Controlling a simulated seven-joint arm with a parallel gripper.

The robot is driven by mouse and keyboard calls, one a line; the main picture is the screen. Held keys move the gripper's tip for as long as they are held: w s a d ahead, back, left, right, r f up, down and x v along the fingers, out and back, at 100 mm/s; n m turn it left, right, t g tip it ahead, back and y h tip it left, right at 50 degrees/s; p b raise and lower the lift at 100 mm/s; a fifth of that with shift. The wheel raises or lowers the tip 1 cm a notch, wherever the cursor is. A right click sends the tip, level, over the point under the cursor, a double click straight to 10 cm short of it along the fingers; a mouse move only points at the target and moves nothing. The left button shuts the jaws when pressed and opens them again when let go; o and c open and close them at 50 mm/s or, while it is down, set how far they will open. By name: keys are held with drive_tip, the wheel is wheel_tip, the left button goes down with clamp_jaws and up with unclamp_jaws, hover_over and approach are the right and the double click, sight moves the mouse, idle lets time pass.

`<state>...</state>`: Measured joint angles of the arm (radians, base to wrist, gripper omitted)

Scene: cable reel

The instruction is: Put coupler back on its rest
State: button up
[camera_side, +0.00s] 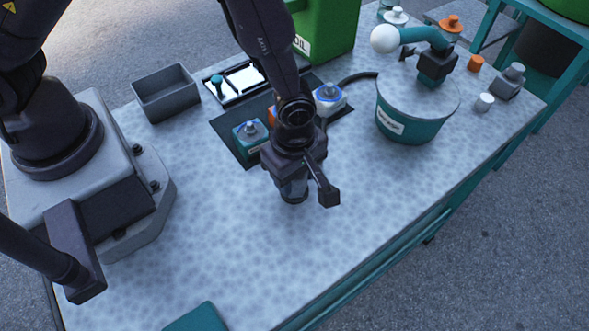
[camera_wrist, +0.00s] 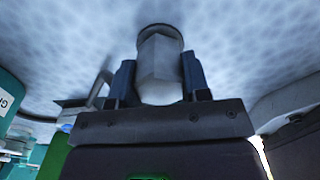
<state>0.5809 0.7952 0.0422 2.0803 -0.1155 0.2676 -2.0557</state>
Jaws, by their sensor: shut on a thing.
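My gripper (camera_side: 293,184) is shut on the coupler and hangs over the middle of the bench. In the wrist view the coupler (camera_wrist: 160,66) is a pale grey, six-sided piece with a round rim at its far end, between the two dark fingers. In the side view the coupler (camera_side: 294,193) shows only as a short, dark-looking end below the fingers. Bare bench top lies under it; I cannot tell the exact gap. I cannot tell which fixture is its rest.
A teal reel drum (camera_side: 412,130) with a crank and white knob (camera_side: 384,39) stands right. Behind my gripper are a teal box (camera_side: 249,139) and a white box (camera_side: 329,98) on a dark mat. A grey bin (camera_side: 166,94) and green can (camera_side: 328,25) stand behind.

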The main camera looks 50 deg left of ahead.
idle(0.3)
drive_tip(key=o, duration=1.2)
drive_tip(key=shift+c, duration=0.2)
drive_tip(key=shift+r, duration=0.1)
wheel_tip(320, 180, up, 13)
drive_tip(key=s+a+r+m+t, duration=0.2)
drive_tip(key=s+a+r+m, duration=0.2)
drive_tip(key=a+r+m, duration=0.4)
drive_tip(key=s+a+r+m+t, duration=0.3)
drive_tip(key=s+a+r+m, duration=0.2)
drive_tip(key=a+r+m, duration=0.4)
wheel_tip(320, 180, up, 2)
drive_tip(key=shift+s+a+r+m+t, duration=0.1)
drive_tip(key=shift+s+a+m+t, duration=0.15)
drive_tip(key=shift+m, duration=0.55)
